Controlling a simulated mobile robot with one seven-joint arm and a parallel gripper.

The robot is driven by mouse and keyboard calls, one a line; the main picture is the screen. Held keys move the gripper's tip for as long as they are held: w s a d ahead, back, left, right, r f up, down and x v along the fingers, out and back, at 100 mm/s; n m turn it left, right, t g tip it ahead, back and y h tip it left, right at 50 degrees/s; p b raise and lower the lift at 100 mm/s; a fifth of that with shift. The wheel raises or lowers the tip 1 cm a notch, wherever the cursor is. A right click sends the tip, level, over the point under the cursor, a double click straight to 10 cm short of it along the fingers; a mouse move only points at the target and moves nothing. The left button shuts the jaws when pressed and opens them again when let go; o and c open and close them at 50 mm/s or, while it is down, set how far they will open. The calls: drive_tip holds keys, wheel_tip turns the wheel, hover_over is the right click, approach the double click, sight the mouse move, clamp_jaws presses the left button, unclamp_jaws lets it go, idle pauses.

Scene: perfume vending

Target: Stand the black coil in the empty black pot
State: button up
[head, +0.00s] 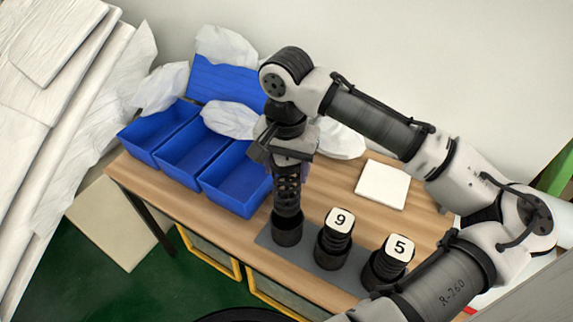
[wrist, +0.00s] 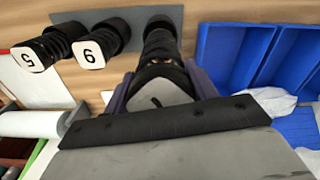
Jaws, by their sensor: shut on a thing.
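My gripper (head: 291,166) points down and is shut on the upper part of the black coil (head: 288,194). The coil is upright, and its lower end meets the mouth of the black pot (head: 287,232) at the left end of the grey mat. I cannot tell how deep it sits in the pot. In the wrist view the coil (wrist: 161,72) shows between the two purplish fingers of my gripper (wrist: 160,84), its pale top facing the camera. The pot in that view is mostly hidden behind the coil.
Two more pots hold black coils with white tops marked 9 (head: 340,219) and 5 (head: 399,247), to the right on the grey mat (head: 268,240). Blue bins (head: 236,182) stand close on the left, with white bags around. A white square pad (head: 382,185) lies behind.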

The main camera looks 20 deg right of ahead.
drive_tip(key=shift+f+b, duration=1.3)
drive_tip(key=shift+f, duration=0.3)
drive_tip(key=shift+f+b, duration=1.6)
drive_tip(key=shift+f, duration=1.45)
drive_tip(key=o, duration=1.6)
drive_tip(key=shift+c, duration=0.2)
wheel_tip(320, 180, up, 14)
drive_tip(key=shift+f, duration=0.1)
